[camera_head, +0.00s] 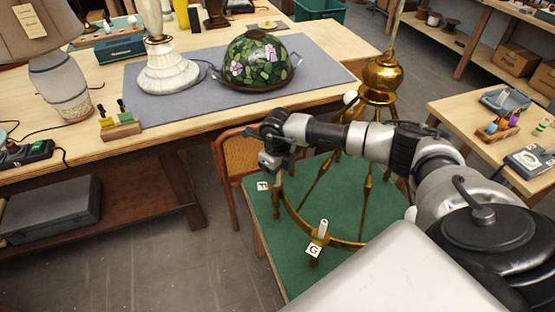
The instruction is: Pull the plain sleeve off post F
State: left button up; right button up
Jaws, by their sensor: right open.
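A brass lamp frame (381,76) stands on the green-topped table (385,215), with a ring and several arms low down. A small white tag (262,186), its letter hard to read but perhaps F, sits at the ring's left. The post there and any plain sleeve on it are hidden behind my right gripper (266,150). This gripper is open, above that tag; I cannot tell whether it touches anything. A tag marked G (314,250) hangs at the ring's front, beside a pale upright sleeve (322,229). My left gripper is out of view.
A wooden chair (228,165) stands close left of the green table. The bench behind holds a floral glass shade (258,62), a white lamp base (166,70) and a beige-shaded lamp (60,85). A side table (470,115) with small parts is at right.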

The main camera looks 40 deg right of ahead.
jog(key=shift+f, duration=0.15)
jog(key=shift+c, duration=0.3)
jog(key=c, duration=0.9)
jog(key=shift+r+p, duration=3.3)
jog(key=shift+r, duration=1.75)
jog(key=shift+f, duration=0.1)
